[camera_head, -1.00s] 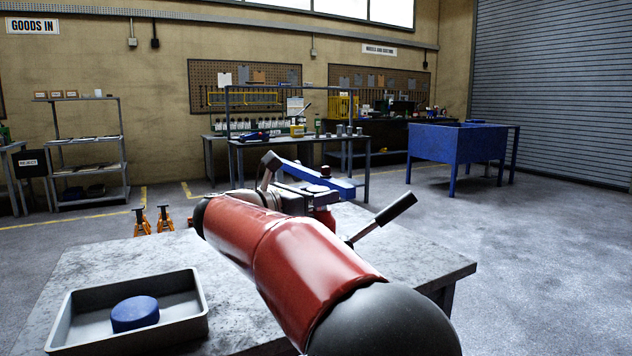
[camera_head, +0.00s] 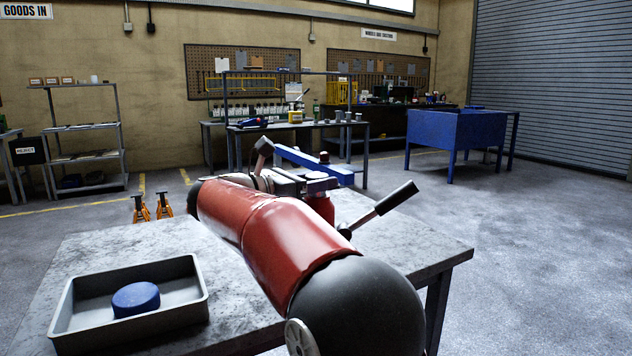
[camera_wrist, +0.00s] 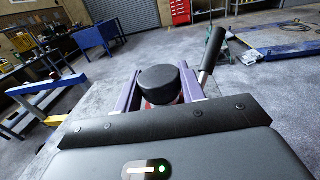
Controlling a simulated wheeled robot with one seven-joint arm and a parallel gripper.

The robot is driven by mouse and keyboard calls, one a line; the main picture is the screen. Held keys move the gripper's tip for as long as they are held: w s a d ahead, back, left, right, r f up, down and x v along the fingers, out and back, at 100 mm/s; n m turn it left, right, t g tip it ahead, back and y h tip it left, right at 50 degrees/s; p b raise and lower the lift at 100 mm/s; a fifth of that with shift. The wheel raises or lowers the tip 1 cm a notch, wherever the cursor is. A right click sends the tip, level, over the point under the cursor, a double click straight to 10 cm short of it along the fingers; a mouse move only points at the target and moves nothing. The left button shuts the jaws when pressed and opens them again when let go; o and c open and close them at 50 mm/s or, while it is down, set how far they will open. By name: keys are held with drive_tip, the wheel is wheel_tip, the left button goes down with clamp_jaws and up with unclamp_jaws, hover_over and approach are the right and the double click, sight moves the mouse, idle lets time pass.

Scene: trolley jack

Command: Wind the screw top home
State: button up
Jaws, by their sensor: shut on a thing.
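In the wrist view a black round top (camera_wrist: 161,84) sits between the two fingers of my gripper (camera_wrist: 160,92), with a bit of red showing beneath it. The fingers are shut on its sides. In the head view my gripper (camera_head: 316,183) is at the far part of the bench, behind my red arm link. Under it stands a red body (camera_head: 321,207), mostly hidden by my arm. A lever with a black grip (camera_head: 396,198) slants up to the right of it, and shows in the wrist view (camera_wrist: 213,50). The thread is hidden.
A grey tray (camera_head: 66,322) holding a blue round pad (camera_head: 136,299) stands at the bench's near left. Orange stands (camera_head: 152,207) are on the floor. The bench's right side (camera_head: 425,252) is clear.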

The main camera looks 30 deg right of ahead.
drive_tip(key=shift+r, duration=0.2)
drive_tip(key=o, duration=1)
drive_tip(key=shift+f, duration=0.1)
drive_tip(key=shift+s+a, duration=0.2)
drive_tip(key=shift+a, duration=1.1)
drive_tip(key=shift+s+a, duration=0.15)
drive_tip(key=shift+a, duration=1.15)
drive_tip(key=shift+s+a, duration=0.2)
drive_tip(key=shift+a, duration=1.1)
